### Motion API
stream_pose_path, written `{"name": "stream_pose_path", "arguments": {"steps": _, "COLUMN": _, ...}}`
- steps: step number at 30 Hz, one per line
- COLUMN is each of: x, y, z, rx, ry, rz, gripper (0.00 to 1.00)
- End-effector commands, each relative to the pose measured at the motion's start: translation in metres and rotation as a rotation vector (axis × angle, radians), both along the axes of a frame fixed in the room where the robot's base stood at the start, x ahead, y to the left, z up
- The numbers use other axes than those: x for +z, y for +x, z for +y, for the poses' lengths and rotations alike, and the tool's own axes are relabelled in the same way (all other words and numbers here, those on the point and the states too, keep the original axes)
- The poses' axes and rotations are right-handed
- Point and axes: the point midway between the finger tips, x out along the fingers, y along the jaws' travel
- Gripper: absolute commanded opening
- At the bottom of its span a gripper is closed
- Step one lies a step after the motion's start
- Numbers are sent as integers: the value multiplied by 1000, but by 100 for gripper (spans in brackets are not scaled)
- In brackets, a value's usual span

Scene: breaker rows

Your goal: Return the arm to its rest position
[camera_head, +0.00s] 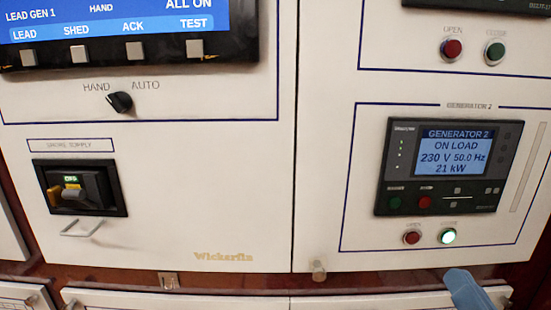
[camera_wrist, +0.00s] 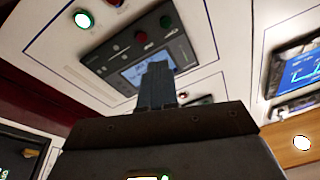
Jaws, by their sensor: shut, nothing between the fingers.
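My gripper (camera_head: 460,278) shows as a blue-grey tip at the bottom right of the head view, below the Generator 2 panel and apart from its buttons. In the wrist view the fingers (camera_wrist: 156,72) are together with nothing between them, in front of the Generator 2 controller (camera_wrist: 135,50). The rest of my arm is out of the head view. The controller (camera_head: 450,165) reads ON LOAD, 230 V, 50.0 Hz, 21 kW. Its green button below (camera_head: 448,236) is lit, and the red button beside it (camera_head: 412,238) is dark.
The left cabinet carries a lit display (camera_head: 120,22), a HAND/AUTO selector (camera_head: 121,102) and a shore supply breaker (camera_head: 82,188) with a handle beneath. A small knob (camera_head: 319,270) sticks out low on the right door. Lower white panels (camera_head: 200,302) run along the bottom.

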Motion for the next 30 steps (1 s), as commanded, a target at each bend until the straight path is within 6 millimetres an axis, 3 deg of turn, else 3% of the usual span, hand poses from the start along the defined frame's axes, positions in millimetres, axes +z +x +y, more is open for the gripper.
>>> {"name": "stream_pose_path", "arguments": {"steps": 3, "x": -39, "y": -37, "z": 3, "rx": -29, "ry": -21, "rz": 78, "gripper": 0}}
{"name": "stream_pose_path", "arguments": {"steps": 12, "x": -103, "y": -136, "z": 10, "rx": -70, "ry": -116, "rz": 238, "gripper": 0}}
{"name": "stream_pose_path", "arguments": {"steps": 18, "x": -125, "y": -207, "z": 15, "rx": -63, "ry": -200, "rz": 336, "gripper": 0}}
{"name": "stream_pose_path", "arguments": {"steps": 24, "x": -130, "y": -268, "z": 19, "rx": -33, "ry": -283, "rz": 415, "gripper": 0}}
{"name": "stream_pose_path", "arguments": {"steps": 30, "x": -129, "y": -298, "z": 22, "rx": -9, "ry": -326, "rz": 452, "gripper": 0}}
